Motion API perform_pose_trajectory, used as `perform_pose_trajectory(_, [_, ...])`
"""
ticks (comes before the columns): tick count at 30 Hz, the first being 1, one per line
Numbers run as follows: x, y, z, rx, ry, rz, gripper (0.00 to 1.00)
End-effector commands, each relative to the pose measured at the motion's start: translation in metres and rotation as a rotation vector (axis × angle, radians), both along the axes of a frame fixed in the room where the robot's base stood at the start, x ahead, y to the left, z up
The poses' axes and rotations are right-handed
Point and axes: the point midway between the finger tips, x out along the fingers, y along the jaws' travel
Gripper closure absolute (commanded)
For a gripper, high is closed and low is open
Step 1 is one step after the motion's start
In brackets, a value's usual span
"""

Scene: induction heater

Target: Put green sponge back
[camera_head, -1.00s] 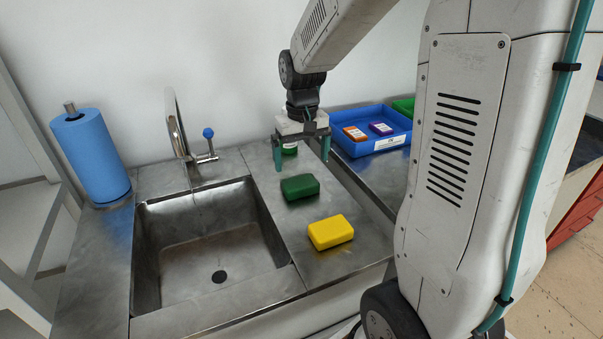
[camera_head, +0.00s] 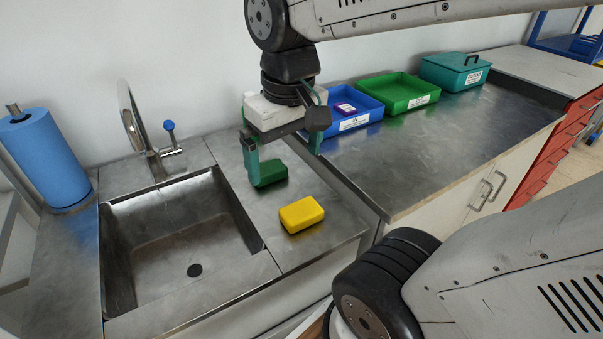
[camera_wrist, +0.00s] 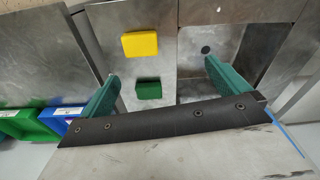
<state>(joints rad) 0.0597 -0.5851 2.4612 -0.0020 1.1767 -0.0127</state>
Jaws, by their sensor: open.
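The green sponge (camera_head: 272,173) lies on the steel counter right of the sink, behind the yellow sponge (camera_head: 302,215). My gripper (camera_head: 285,167) is open and empty, pointing down above the counter. Its left finger overlaps the green sponge's left edge in the head view. In the wrist view the green sponge (camera_wrist: 149,90) lies below, between the two spread fingers (camera_wrist: 162,70), looking small and clear of both. The yellow sponge (camera_wrist: 140,44) also shows there, past the fingertips.
The sink (camera_head: 190,262) with its tap (camera_head: 135,125) is left of the sponges. A blue tray (camera_head: 358,119), a green tray (camera_head: 405,92) and a lidded teal box (camera_head: 455,71) stand on the right counter. A blue paper roll (camera_head: 45,158) stands at the left.

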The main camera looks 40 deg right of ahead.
Motion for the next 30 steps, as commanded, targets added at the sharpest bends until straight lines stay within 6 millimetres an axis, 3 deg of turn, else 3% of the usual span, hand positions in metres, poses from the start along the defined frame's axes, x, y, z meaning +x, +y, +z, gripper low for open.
perform_pose_trajectory(3, [-0.029,0.008,-0.003,-0.001,-0.018,0.026,0.00])
perform_pose_trajectory(9, [-0.051,0.013,-0.008,-0.001,-0.026,0.043,0.00])
perform_pose_trajectory(30, [-0.052,0.014,-0.008,-0.001,-0.026,0.044,0.00])
